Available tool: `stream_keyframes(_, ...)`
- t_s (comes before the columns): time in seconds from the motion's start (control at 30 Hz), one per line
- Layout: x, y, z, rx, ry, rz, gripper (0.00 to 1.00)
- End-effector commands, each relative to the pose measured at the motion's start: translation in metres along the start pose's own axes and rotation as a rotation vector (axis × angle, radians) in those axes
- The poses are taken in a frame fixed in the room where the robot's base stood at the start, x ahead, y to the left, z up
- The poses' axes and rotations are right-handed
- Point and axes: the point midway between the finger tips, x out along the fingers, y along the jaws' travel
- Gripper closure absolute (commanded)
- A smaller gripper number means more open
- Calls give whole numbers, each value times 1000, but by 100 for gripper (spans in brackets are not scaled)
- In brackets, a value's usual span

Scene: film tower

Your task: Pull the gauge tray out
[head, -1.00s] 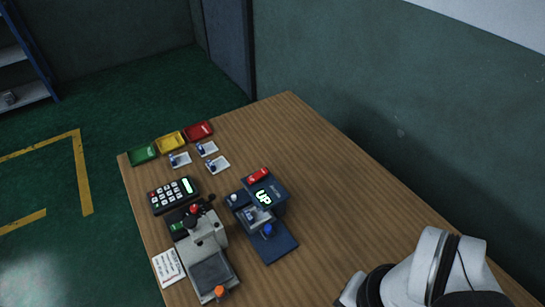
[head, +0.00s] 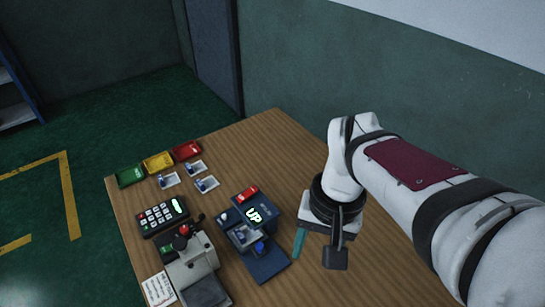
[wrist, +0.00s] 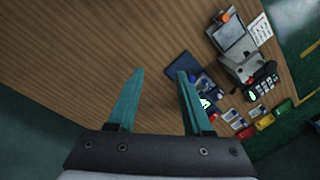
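The gauge is a dark blue device (head: 270,208) with a lit "UP" display and a red part on top. A flat dark blue plate (head: 268,266) extends from its front, with a grey piece and a blue knob near the body. I cannot tell which part is the tray. In the wrist view the plate (wrist: 180,64) shows beyond the right finger, which hides part of the device. My gripper (head: 316,258) is to the right of the gauge, apart from it and above the table. In the wrist view my gripper (wrist: 160,75) is open and empty.
Left of the gauge stand a grey machine (head: 192,262) with an orange knob (wrist: 223,16) and a black keypad (head: 163,216). Green (head: 130,176), yellow (head: 158,162) and red (head: 187,150) trays and several small white cards lie behind. The wooden table's right side (head: 385,275) is clear.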

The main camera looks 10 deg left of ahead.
Motion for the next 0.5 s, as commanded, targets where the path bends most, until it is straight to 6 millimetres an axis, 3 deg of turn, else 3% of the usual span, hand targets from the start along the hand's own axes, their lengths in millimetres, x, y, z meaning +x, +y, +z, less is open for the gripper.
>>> stream_keyframes(0.03,8,-27,-29,-102,-6,21,43)
stream_keyframes(0.1,23,-63,-63,-229,1,42,43)
stream_keyframes(0.2,44,-103,-91,-358,10,62,43)
stream_keyframes(0.3,56,-122,-102,-417,16,71,43)
stream_keyframes(0.5,67,-124,-103,-425,15,73,43)
